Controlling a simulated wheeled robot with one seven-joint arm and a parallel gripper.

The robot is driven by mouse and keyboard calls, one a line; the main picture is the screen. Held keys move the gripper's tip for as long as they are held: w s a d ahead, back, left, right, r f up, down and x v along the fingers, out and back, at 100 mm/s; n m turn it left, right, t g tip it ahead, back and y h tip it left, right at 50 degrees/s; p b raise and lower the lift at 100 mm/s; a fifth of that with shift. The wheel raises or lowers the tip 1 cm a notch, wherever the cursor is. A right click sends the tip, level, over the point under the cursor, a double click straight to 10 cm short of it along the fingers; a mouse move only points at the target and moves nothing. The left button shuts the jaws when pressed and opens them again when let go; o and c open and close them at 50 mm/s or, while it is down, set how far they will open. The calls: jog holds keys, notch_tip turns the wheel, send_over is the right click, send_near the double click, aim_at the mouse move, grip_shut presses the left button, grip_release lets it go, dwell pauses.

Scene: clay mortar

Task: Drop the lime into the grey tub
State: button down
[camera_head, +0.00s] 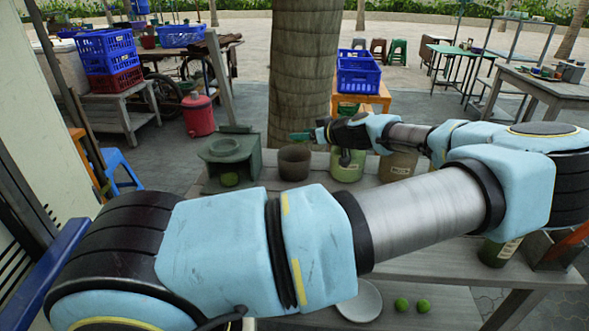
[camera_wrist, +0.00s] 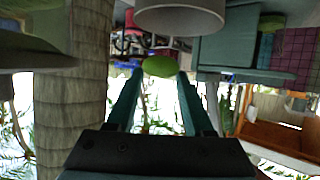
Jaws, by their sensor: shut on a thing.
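My gripper (camera_head: 300,136) reaches out over the back of the table, its teal fingers pointing left, just above the grey tub (camera_head: 294,163). In the wrist view the two fingers (camera_wrist: 158,75) are shut on a green lime (camera_wrist: 158,67) at their tips. The wrist picture is upside down, and the tub (camera_wrist: 180,18) shows at its top edge, beyond the fingertips and apart from the lime. The held lime cannot be made out in the head view. The inside of the tub is hidden.
A labelled green pot (camera_head: 347,168) stands right of the tub. Two limes (camera_head: 401,304) and a pale plate (camera_head: 361,302) lie at the front. A tree trunk (camera_head: 304,70) rises behind.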

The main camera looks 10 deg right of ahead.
jog(key=shift+c, duration=1)
grip_release()
jog(key=b+v, duration=0.2)
jog(key=v, duration=0.8)
jog(key=shift+s+d+b, duration=0.2)
jog(key=shift+s+b, duration=0.05)
jog(key=shift+b, duration=0.1)
jog(key=shift+r, duration=0.15)
